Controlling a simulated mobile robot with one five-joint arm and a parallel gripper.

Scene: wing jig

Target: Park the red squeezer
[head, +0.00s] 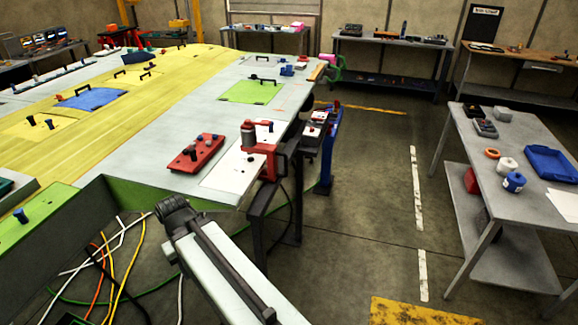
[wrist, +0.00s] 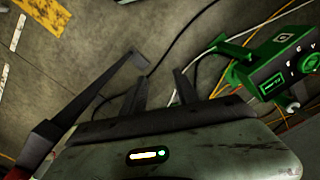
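A red squeezer-like tool (head: 264,163) with a grey cylinder on top sits at the right edge of the wing panel in the head view. It seems to clasp the edge, over a white plate. My gripper (wrist: 162,88) shows in the wrist view as two dark fingers, spread apart with bare floor between them. It is empty and low over the floor, apart from the tool. In the head view only my arm shows at bottom centre; the gripper itself cannot be made out. A bit of red (wrist: 14,172) at the wrist view's lower left cannot be identified.
A blue stand (head: 328,150) with red-topped items stands just beyond the wing edge. A red tray (head: 196,153) with knobs lies on the wing. Cables cross the floor near a green box (wrist: 285,72). A grey table (head: 510,130) stands right, with open floor between.

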